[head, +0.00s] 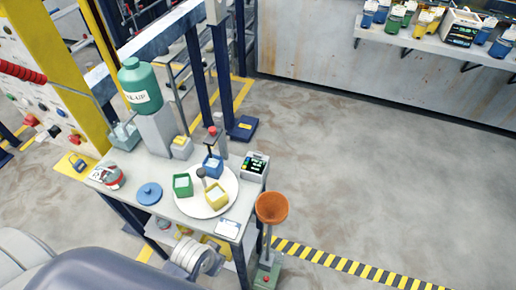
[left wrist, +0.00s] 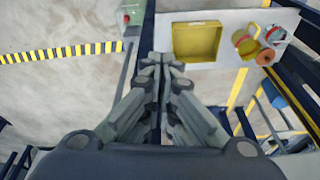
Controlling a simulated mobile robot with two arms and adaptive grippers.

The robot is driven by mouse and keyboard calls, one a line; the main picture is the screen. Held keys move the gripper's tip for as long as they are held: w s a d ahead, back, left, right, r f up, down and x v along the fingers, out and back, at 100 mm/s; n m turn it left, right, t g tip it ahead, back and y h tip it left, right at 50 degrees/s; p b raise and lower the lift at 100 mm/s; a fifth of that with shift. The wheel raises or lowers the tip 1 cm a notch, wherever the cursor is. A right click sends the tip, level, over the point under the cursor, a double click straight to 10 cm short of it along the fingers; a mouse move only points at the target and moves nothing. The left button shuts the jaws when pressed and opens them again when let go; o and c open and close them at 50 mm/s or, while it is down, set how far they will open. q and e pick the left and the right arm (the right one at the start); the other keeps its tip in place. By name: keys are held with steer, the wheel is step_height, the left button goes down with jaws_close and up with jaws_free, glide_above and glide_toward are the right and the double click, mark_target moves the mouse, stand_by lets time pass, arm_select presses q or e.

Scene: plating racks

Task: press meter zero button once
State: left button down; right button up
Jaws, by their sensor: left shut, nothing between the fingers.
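The meter (head: 256,166) is a small pale box with a dark face and a lit green display. It stands at the right edge of the white table (head: 170,222) in the head view. Small coloured spots show on its face, but I cannot tell which is the zero button. The meter does not show in the left wrist view. My left gripper (left wrist: 163,60) is shut and empty in the left wrist view, with a pale shelf beyond its tips. It does not show in the head view. My right gripper is in neither view.
A round white plate (head: 211,211) with green, blue and yellow containers is left of the meter. An orange funnel (head: 271,207) on a stand is just right of the table. A yellow bin (left wrist: 197,42) sits on the shelf. Open floor lies to the right.

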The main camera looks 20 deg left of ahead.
arm_select(q)
step_height(320, 180, up, 16)
steer(key=t+p, duration=0.1)
steer(key=p, duration=0.2)
steer(key=w+d+r+m+t+h, duration=0.2)
steer(key=w+d+r+m, duration=0.15)
steer(key=w, duration=0.55)
steer(key=w+d+r+m+t+h, duration=0.1)
steer(key=w+d+r+m+h, duration=0.3)
steer(key=w, duration=0.6)
steer(key=w+a+r+m+y, duration=0.1)
steer(key=w+a+r+m, duration=0.1)
steer(key=w, duration=0.3)
steer(key=w+a+r+m+t+y, duration=0.1)
steer(key=w+r+m, duration=0.1)
steer(key=w, duration=0.4)
steer(key=shift+a+r+m+b, duration=0.3)
steer(key=shift+a+r+m, duration=0.1)
steer(key=shift+r, duration=0.2)
